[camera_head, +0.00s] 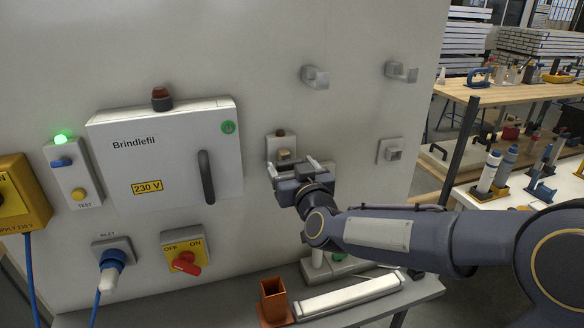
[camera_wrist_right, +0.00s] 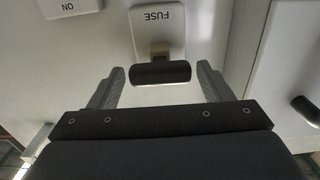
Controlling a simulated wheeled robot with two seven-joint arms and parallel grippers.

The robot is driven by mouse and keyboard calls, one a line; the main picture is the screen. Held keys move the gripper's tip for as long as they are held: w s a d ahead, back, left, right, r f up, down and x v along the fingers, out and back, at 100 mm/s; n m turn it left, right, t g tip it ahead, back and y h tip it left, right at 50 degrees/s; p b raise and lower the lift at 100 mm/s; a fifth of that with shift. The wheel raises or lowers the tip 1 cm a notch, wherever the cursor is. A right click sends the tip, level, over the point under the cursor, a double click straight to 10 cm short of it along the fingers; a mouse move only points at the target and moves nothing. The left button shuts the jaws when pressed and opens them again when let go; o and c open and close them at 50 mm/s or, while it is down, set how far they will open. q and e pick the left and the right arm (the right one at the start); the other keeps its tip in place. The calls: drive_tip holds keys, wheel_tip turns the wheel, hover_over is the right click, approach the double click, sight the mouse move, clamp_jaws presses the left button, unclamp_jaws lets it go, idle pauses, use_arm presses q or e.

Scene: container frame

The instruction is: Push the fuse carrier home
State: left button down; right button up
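The fuse carrier shows in the right wrist view as a dark bar-shaped handle (camera_wrist_right: 160,73) with a tan stem, set against a white plate marked FUSE (camera_wrist_right: 158,25). In the head view the fuse holder plate (camera_head: 274,144) is on the grey panel, right of the Brindlefil box, partly hidden by my gripper. My right gripper (camera_head: 291,166) is in front of it, fingers toward the panel. In the wrist view its fingers (camera_wrist_right: 160,76) are open, one on each side of the handle, with visible gaps. How far the carrier sits in is unclear. My left gripper is not in view.
The Brindlefil box (camera_head: 160,155) with its dark handle is close on the left. A red rotary switch (camera_head: 186,262) and blue inlet plug (camera_head: 111,262) are lower left. Hooks (camera_head: 315,77) stick out above.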

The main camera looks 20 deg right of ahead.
sight(291, 167)
drive_tip(key=c, duration=1.2)
drive_tip(key=shift+o, duration=0.2)
drive_tip(key=shift+w+b, duration=0.3)
drive_tip(key=shift+w, duration=1.15)
drive_tip(key=shift+s+r, duration=0.1)
drive_tip(key=o, duration=1)
drive_tip(key=shift+c, duration=0.2)
drive_tip(key=o, duration=0.4)
drive_tip(key=shift+w, duration=0.2)
drive_tip(key=shift+s, duration=0.1)
drive_tip(key=s+b, duration=0.1)
drive_tip(key=s, duration=0.6)
drive_tip(key=shift+s, duration=0.4)
